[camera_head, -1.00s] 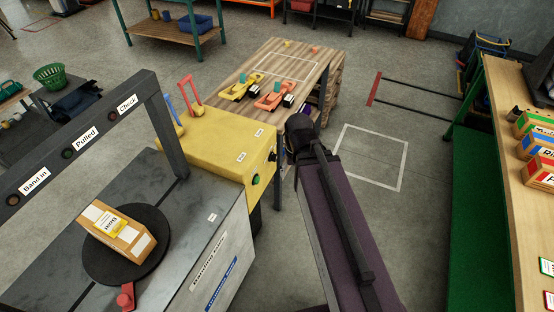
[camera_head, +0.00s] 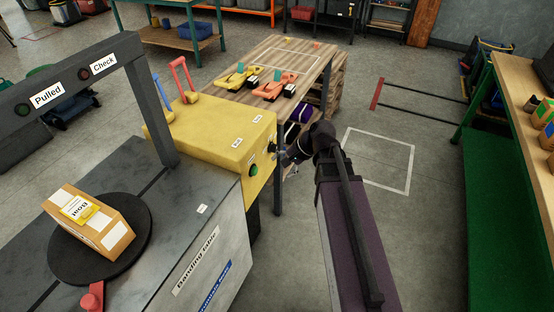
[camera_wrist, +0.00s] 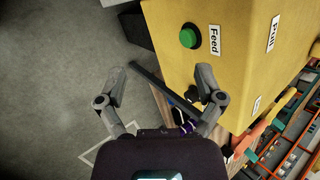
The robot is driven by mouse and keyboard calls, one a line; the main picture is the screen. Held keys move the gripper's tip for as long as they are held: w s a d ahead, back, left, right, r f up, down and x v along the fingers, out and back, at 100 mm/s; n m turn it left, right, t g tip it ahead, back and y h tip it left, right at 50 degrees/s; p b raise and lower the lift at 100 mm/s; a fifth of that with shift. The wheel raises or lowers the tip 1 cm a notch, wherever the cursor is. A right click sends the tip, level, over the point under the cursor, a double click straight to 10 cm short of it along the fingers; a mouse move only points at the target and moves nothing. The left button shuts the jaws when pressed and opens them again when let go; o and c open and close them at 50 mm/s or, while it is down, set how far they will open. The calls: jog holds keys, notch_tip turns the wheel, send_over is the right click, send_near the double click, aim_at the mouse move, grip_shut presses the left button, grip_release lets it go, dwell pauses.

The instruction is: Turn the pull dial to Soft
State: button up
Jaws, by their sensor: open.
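The yellow machine housing (camera_head: 215,135) carries a green button (camera_head: 253,169) and a small dark dial (camera_head: 272,148) on its right side. In the wrist view the button (camera_wrist: 188,37) sits beside the Feed label, and the dial (camera_wrist: 192,93) is a dark knob partly hidden by the right finger. Its setting cannot be read. My gripper (camera_head: 286,157) is close to the dial at the housing's right side. The right fingertip is near the dial; contact cannot be told.
A grey banding table (camera_head: 200,208) with a boxed item (camera_head: 90,222) on a black turntable stands at left under a dark frame (camera_head: 150,100). A wooden table (camera_head: 300,55) stands behind the housing. Open floor lies to the right, before a green-sided bench (camera_head: 500,200).

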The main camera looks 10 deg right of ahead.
jog(key=w+d+f+m+t+y+b, duration=0.4)
jog(key=w+f+m+b, duration=0.35)
jog(key=b, duration=0.55)
jog(key=m+t+y+b, duration=0.35)
jog(key=m+b, duration=0.45)
jog(key=b, duration=0.4)
send_near(276, 149)
jog(key=s, duration=0.3)
jog(key=shift+d+f+m+t+h, duration=0.15)
jog(key=shift+d+m+t+h, duration=0.1)
jog(key=shift+d+t, duration=0.25)
jog(key=shift+d+f+m+t+h, duration=0.1)
jog(key=shift+d+f+m+t, duration=0.1)
jog(key=shift+d+t, duration=0.3)
jog(key=shift+w+r, duration=0.1)
jog(key=shift+w, duration=0.05)
jog(key=shift+x, duration=6.75)
jog(key=shift+a, duration=0.1)
